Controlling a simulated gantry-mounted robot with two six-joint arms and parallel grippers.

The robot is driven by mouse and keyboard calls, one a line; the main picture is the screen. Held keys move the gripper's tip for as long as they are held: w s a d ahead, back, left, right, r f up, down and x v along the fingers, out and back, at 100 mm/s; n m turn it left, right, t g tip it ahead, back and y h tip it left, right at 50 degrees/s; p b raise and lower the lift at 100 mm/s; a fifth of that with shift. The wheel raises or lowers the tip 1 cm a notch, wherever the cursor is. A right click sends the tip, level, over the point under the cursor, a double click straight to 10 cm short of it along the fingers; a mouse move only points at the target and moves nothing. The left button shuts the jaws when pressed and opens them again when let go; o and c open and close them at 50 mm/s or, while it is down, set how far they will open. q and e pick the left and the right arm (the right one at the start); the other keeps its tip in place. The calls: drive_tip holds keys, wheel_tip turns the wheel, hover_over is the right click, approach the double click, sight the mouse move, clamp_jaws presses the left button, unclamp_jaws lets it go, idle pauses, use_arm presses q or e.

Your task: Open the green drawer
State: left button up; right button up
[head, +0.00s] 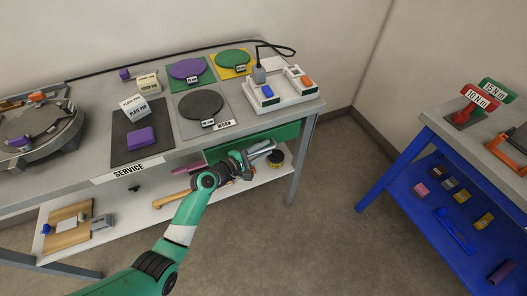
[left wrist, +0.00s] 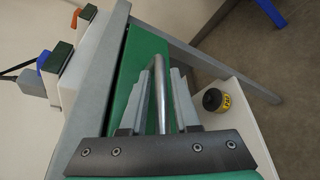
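The green drawer (head: 287,131) sits under the front edge of the grey service table, and its front looks about flush with the table edge. In the left wrist view the green drawer front (left wrist: 141,50) runs beside the grey table edge. A round metal bar handle (left wrist: 161,88) stands along it. My left gripper (head: 270,146) is at the drawer front. In the left wrist view its two fingers (left wrist: 164,72) lie on either side of the bar, with visible gaps, so it is open around the handle. My right gripper is not in view.
The grey table (head: 240,134) carries colored discs, pads and a white switch box (head: 279,91). A white lower shelf (head: 130,210) holds a yellow-black round container (head: 276,159) below the drawer. A blue-legged bench (head: 440,200) stands at the right, with open floor between.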

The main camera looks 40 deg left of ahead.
use_arm(q)
drive_tip(key=shift+c, duration=0.3)
clamp_jaws()
idle(1.1)
